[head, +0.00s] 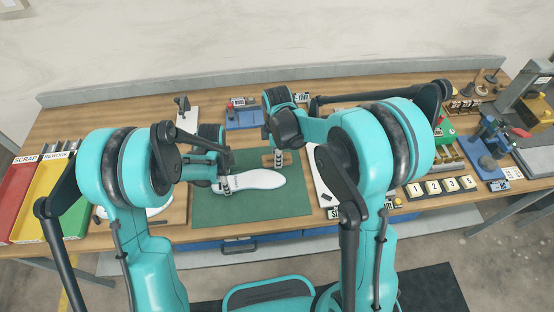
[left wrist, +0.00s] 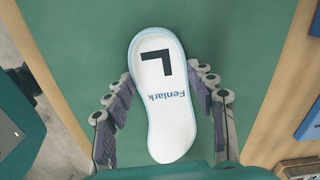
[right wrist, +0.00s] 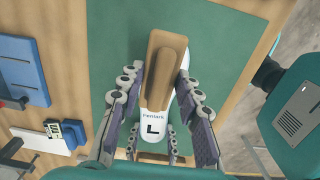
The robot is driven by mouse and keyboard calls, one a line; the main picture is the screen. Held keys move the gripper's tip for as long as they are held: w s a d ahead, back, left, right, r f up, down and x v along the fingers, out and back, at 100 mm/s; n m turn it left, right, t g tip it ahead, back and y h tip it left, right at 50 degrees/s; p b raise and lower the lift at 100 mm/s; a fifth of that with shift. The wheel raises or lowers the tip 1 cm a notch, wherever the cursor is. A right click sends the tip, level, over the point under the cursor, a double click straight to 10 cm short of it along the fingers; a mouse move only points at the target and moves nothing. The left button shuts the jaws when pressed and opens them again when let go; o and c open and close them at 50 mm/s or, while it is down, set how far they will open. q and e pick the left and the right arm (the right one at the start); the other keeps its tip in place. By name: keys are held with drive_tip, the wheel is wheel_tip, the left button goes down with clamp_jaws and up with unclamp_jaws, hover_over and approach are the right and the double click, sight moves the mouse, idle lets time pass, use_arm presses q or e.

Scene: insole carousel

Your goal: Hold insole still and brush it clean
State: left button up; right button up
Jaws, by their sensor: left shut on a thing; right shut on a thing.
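The white insole (head: 258,179) lies flat on the green mat (head: 290,201), with a black L and "Fenlark" printed on it. My right gripper (right wrist: 160,78) is shut on a wooden brush (right wrist: 166,58). In the right wrist view the brush covers part of the insole (right wrist: 155,117); its bristles are hidden, so I cannot tell whether it touches. In the head view the brush (head: 269,160) is just behind the insole.
Red, yellow and green bins (head: 37,196) stand at the left end of the wooden bench (head: 85,118). A blue fixture (head: 243,118) stands behind the mat. Numbered blocks (head: 441,187) and a blue press (head: 487,157) stand to the right. The mat's front part is clear.

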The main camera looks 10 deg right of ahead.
idle(0.3)
idle(0.4)
use_arm(q)
drive_tip(key=o, duration=1.2)
drive_tip(key=shift+r, duration=0.1)
wheel_tip(320, 180, up, 12)
drive_tip(key=shift+f, duration=0.1)
